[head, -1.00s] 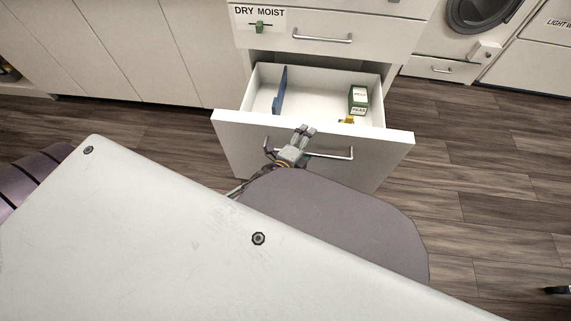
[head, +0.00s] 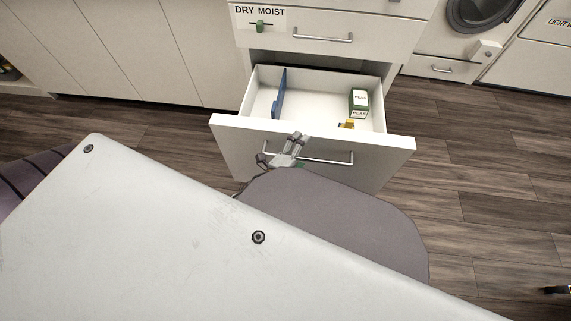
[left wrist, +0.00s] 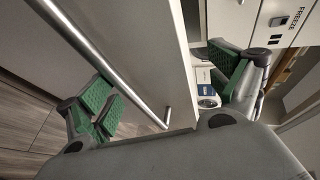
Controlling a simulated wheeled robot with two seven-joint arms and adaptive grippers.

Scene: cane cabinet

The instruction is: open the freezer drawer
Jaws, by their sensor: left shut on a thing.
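The white freezer drawer (head: 230,135) is pulled well out of the cabinet in the head view. Its metal handle (head: 335,160) runs across the front panel. My left gripper (head: 283,151) is at the left part of the handle, shut on the drawer. In the left wrist view the front panel (left wrist: 160,45) and handle bar (left wrist: 105,70) lie between the green-padded fingers of the gripper (left wrist: 165,88). One finger is on the handle side, the other on the inner side. I cannot tell exactly where the pads touch. My right gripper is not in view.
Inside the drawer are a blue divider (head: 281,92), a green-and-white peas box (head: 359,102) and a small yellow item (head: 347,125). Above is a closed drawer (head: 385,35) with a DRY MOIST slider (head: 260,27).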

